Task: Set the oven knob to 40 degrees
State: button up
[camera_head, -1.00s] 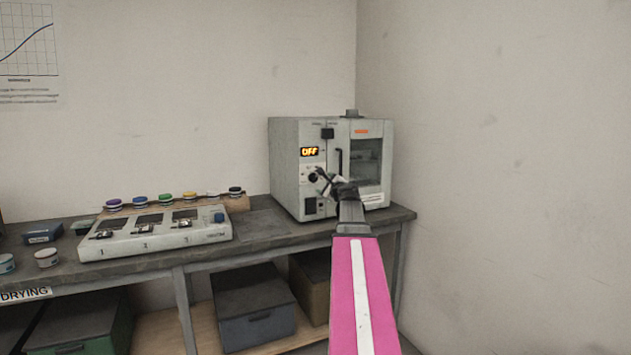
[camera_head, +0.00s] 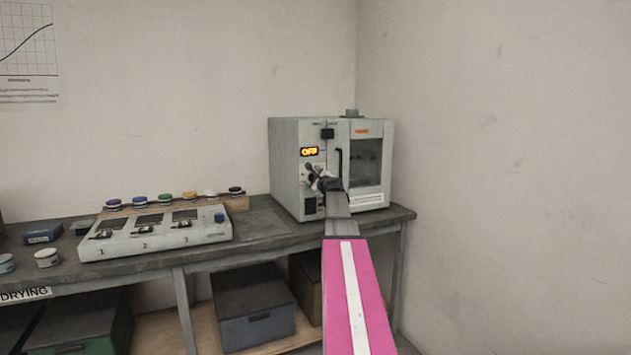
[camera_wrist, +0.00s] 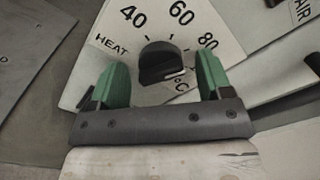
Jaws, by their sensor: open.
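The oven (camera_head: 287,150) is a pale grey box on the bench at the back. Its small display (camera_head: 309,152) glows orange and appears to read OFF. In the wrist view the black oven knob (camera_wrist: 160,62) sits on a white dial plate (camera_wrist: 204,37) marked HEAT, 40, 60, 80 and °C. A pale line shows at the knob's lower right. My gripper (camera_wrist: 162,66) is open, with one green finger on each side of the knob and gaps between. In the head view my gripper (camera_head: 313,176) is at the oven's control panel and hides the knob.
The oven's dark handle (camera_head: 339,168) and glass door (camera_head: 366,163) are just right of my gripper. A white station with several switches (camera_head: 155,233) and several coloured-lid jars stand left on the bench (camera_head: 262,230). Bare wall lies to the right.

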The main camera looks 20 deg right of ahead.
jog(key=c, duration=0.9)
jog(key=shift+n, duration=0.3)
jog(key=shift+s+n, duration=0.15)
jog(key=shift+n, duration=8.55)
jog(key=o, duration=0.9)
jog(key=shift+d, duration=0.1)
